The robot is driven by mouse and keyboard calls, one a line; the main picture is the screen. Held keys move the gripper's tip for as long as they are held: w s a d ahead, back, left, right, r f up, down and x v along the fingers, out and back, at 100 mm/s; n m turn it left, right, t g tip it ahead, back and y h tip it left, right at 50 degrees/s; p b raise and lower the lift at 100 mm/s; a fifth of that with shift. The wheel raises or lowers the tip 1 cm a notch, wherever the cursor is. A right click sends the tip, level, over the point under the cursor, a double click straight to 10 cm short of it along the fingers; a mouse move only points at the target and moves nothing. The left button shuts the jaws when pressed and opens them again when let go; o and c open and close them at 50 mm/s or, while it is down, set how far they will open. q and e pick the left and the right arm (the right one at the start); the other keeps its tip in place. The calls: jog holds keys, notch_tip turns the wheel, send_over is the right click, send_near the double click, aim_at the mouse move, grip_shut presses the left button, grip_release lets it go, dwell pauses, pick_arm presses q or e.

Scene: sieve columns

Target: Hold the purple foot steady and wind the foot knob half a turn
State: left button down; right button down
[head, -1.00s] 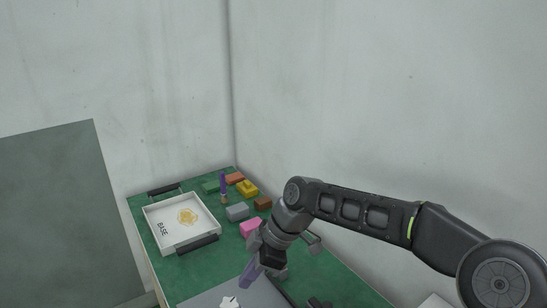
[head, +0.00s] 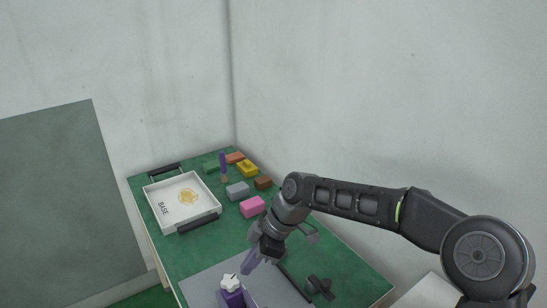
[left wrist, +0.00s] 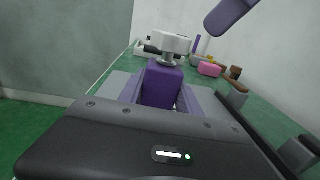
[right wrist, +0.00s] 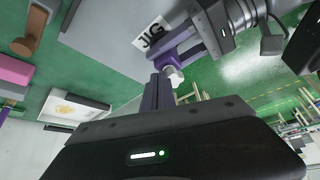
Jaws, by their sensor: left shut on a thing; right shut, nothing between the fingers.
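The purple foot (head: 233,299) stands at the bottom edge of the head view with a white lobed foot knob (head: 230,283) on top. In the left wrist view the foot (left wrist: 161,86) is upright between my left gripper's purple fingers (left wrist: 163,96), which are shut on it. The knob (left wrist: 170,43) sits above them on a short metal stem. My right gripper (head: 248,264) is shut and empty, its purple fingers pointing down, up and right of the knob. In the right wrist view the knob (right wrist: 174,75) shows just beyond the right fingertips (right wrist: 160,76), apparently apart from them.
A grey plate (head: 206,282) lies under the foot; its JIG label (right wrist: 150,36) shows in the right wrist view. A white BASE tray (head: 160,190) stands behind left. A pink block (head: 252,206) and several other blocks stand at the back. Dark fixtures (head: 319,287) lie at right.

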aim_at(231, 284)
jog(key=shift+f, duration=1)
jog(key=shift+s+a, duration=0.2)
jog(key=shift+a, duration=0.1)
jog(key=shift+s+d, duration=0.15)
jog(key=shift+s, duration=0.95)
jog(key=shift+s+a, duration=0.2)
jog(key=shift+s, duration=0.2)
